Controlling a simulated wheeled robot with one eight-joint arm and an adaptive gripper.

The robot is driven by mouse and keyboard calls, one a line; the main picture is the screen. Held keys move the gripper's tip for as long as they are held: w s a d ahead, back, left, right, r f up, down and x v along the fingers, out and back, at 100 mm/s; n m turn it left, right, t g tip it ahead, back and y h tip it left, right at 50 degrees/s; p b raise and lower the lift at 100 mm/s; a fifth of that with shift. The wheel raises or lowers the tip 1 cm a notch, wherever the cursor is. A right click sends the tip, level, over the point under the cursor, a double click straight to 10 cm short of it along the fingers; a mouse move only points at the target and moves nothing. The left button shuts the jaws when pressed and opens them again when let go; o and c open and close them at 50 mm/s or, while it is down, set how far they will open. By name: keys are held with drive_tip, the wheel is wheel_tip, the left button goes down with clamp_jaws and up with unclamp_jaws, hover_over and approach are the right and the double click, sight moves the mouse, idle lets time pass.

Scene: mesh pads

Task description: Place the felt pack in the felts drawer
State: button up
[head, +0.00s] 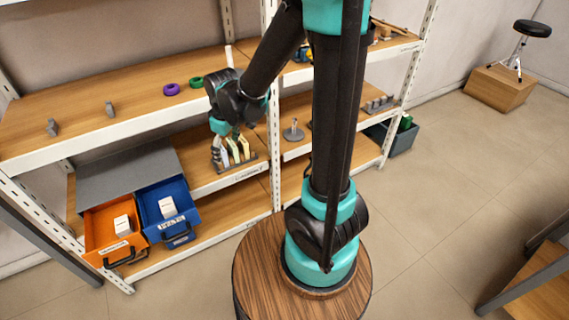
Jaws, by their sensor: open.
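My gripper (232,138) is at the end of my bent arm, just above a dark rack on the middle shelf. Its fingers are small and dark here, and the gap between them is hard to see; it is open. Several slim upright packs, pale and green-yellow (233,151), stand in the rack below and beside it. I cannot tell which is the felt pack or whether the fingers touch one. The blue drawer (191,213) is pulled out, with a label that seems to read FELTS and a white block (167,207) inside. An orange drawer (97,226) beside it is also pulled out.
The grey drawer cabinet (125,172) stands left of the rack. A white block (123,226) sits in the orange drawer. Purple (171,89) and green (196,82) rings lie on the upper shelf. A white shelf post (276,190) stands right of the rack.

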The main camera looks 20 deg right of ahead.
drive_tip(key=s+d+m+t, duration=0.2)
drive_tip(key=s+d+m, duration=0.7)
drive_tip(key=d, duration=0.7)
drive_tip(key=s, duration=0.3)
drive_tip(key=shift+f+m+h, duration=0.3)
drive_tip(key=shift+m+h, duration=0.1)
